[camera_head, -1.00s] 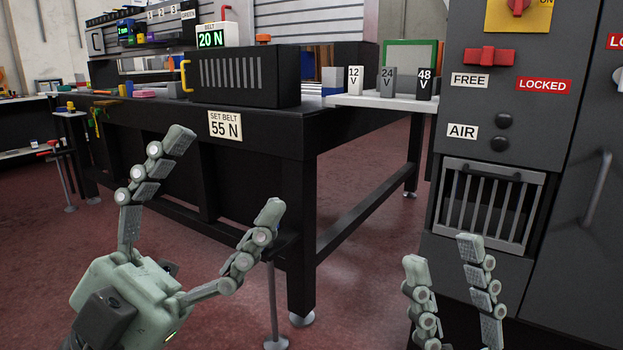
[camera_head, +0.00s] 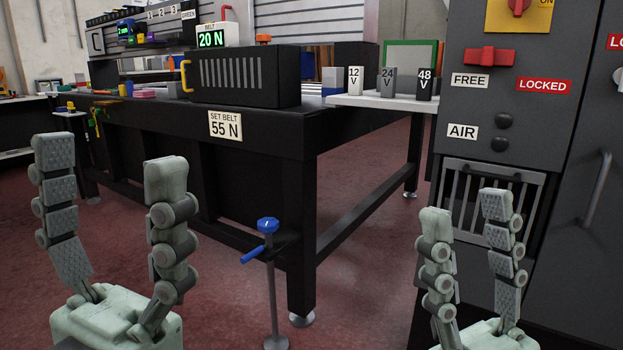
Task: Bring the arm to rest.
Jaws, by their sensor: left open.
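My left gripper (camera_head: 109,165) stands at the lower left, in front of the dark table. Its two pale green-grey fingers point up, wide apart, with nothing between them. My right gripper (camera_head: 466,206) is at the lower right, in front of the barred vent of the grey cabinet. Its two fingers also point up, apart and empty, with a narrower gap. Neither gripper appears to hold anything. The arms behind the grippers are out of view below.
The black table (camera_head: 250,180) carries a "SET BELT 55 N" sign (camera_head: 225,125). A blue-handled stand (camera_head: 268,240) is by its near leg. A grey cabinet (camera_head: 520,120) with a red switch handle (camera_head: 489,56) stands at the right. Red floor is free under the table's right side.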

